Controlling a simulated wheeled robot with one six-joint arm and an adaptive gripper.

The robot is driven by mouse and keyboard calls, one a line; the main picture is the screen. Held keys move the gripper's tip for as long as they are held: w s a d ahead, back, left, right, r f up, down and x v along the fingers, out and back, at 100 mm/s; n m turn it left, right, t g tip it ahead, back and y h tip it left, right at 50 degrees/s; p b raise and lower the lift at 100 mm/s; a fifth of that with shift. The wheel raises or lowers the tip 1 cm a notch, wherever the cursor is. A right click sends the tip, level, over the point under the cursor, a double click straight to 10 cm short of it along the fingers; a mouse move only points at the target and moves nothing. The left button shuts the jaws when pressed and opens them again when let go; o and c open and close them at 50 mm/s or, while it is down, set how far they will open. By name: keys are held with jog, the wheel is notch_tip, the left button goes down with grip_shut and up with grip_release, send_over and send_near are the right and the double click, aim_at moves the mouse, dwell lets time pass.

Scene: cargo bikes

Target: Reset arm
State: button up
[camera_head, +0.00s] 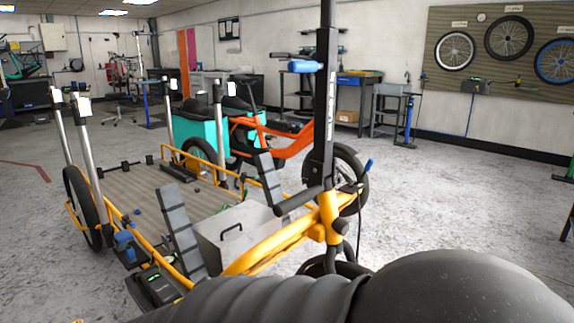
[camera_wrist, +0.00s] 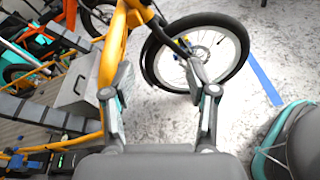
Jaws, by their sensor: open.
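My gripper (camera_wrist: 160,82) is open in the wrist view, its two fingers spread wide with nothing between them. Beyond the fingers are the yellow frame tube (camera_wrist: 113,45) and front wheel (camera_wrist: 158,66) of a cargo bike, above the speckled floor. In the head view my dark arm covers the bottom right, and my gripper does not show. The yellow cargo bike (camera_head: 285,240) stands just beyond my arm, with an upright black steering post (camera_head: 322,110). I cannot tell whether any part of me touches the bike.
A grey metal box (camera_head: 238,228) sits on the bike's wooden cargo bed (camera_head: 140,185), between dark slatted panels. An orange bike (camera_head: 285,140) with teal boxes stands behind. Wheels (camera_head: 509,38) hang on the right wall board. The floor (camera_head: 450,200) on the right is largely clear.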

jog(key=s+d+f+m+g+y+p, duration=0.2)
jog(key=s+d+f+m+g+y, duration=0.6)
jog(key=m, duration=0.3)
jog(key=s+d+r+m+t+y+p, duration=0.1)
jog(key=d+r+m, duration=0.4)
jog(key=d+m, duration=0.1)
jog(key=s+d+r+m+t+y+p, duration=0.1)
jog(key=d+r+m+p, duration=0.1)
jog(key=d+r+m, duration=0.2)
jog(key=d+m, duration=0.3)
jog(key=d, duration=0.2)
jog(key=shift+s+r, duration=0.35)
jog(key=shift+d, duration=0.1)
dwell(0.7)
